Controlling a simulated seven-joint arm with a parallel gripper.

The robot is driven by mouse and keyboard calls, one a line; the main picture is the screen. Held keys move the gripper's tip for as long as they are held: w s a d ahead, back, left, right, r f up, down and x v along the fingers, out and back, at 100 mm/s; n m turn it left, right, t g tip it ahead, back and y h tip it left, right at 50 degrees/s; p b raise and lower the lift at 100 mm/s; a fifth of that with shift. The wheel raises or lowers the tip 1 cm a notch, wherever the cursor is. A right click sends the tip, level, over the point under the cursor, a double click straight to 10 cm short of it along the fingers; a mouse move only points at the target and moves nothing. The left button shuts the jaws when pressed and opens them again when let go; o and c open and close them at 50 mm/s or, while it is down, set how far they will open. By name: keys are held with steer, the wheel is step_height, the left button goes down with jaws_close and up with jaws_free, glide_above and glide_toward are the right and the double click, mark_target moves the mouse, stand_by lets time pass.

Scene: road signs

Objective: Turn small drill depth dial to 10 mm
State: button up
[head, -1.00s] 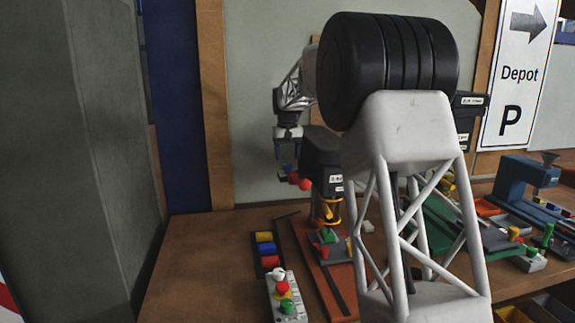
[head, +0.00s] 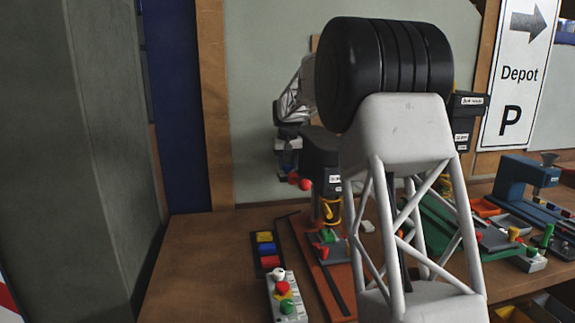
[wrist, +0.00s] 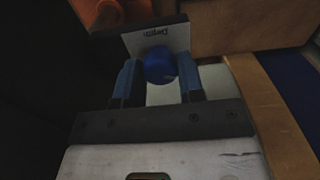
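The small drill (head: 320,150) is a dark machine with a labelled head and red knobs, standing on an orange-brown base left of my arm in the head view. In the wrist view the depth dial (wrist: 160,65) is a round blue knob below a white plate marked "Depth" (wrist: 158,38). My gripper (wrist: 160,72) has its two blue fingers on either side of the dial, with small gaps seeming to show, so it looks open around it. In the head view my gripper (head: 286,160) is at the drill head's left side, its fingertips mostly hidden. The dial's reading cannot be made out.
A control box with coloured buttons (head: 284,297) and a tray of coloured blocks (head: 265,250) stand in front of the drill. A blue machine (head: 525,180) is at the right. The bench's left part (head: 195,265) is clear.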

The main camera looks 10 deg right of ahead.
steer(key=shift+c, duration=0.9)
steer(key=shift+m, duration=0.4)
steer(key=m, duration=0.7)
steer(key=shift+m, duration=0.4)
steer(key=m, duration=0.4)
steer(key=shift+m, duration=0.3)
steer(key=m, duration=0.4)
steer(key=shift+m, duration=0.3)
